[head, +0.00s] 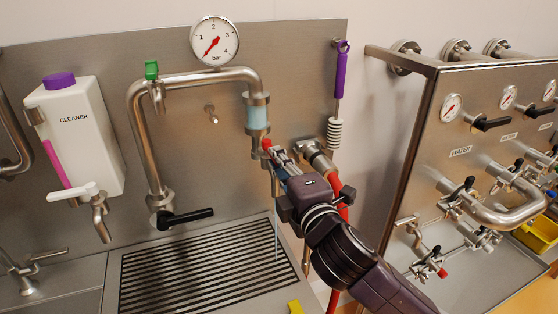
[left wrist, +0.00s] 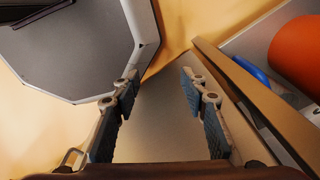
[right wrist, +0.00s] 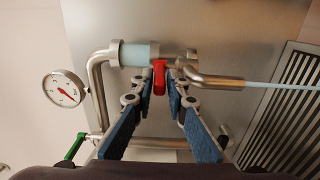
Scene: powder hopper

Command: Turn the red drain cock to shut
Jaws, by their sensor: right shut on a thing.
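The red drain cock (head: 267,144) sits below the pale blue sight glass (head: 257,115) at the end of the bent steel pipe. In the right wrist view its red handle (right wrist: 159,76) stands between the blue-padded fingertips of my right gripper (right wrist: 160,84). My right gripper (head: 275,158) is shut on this handle and partly hides the cock in the head view. A thin pale blue stream (right wrist: 285,87) leaves the steel spout (right wrist: 215,81); it also shows falling in the head view (head: 277,240). My left gripper (left wrist: 158,76) is open and empty, away from the cock.
A slatted drain grate (head: 205,272) lies below. A pressure gauge (head: 214,41), a green-handled valve (head: 152,70) and a black lever (head: 185,217) surround the pipe. A purple-handled brush (head: 341,70) hangs right. A white cleaner container (head: 85,130) is left.

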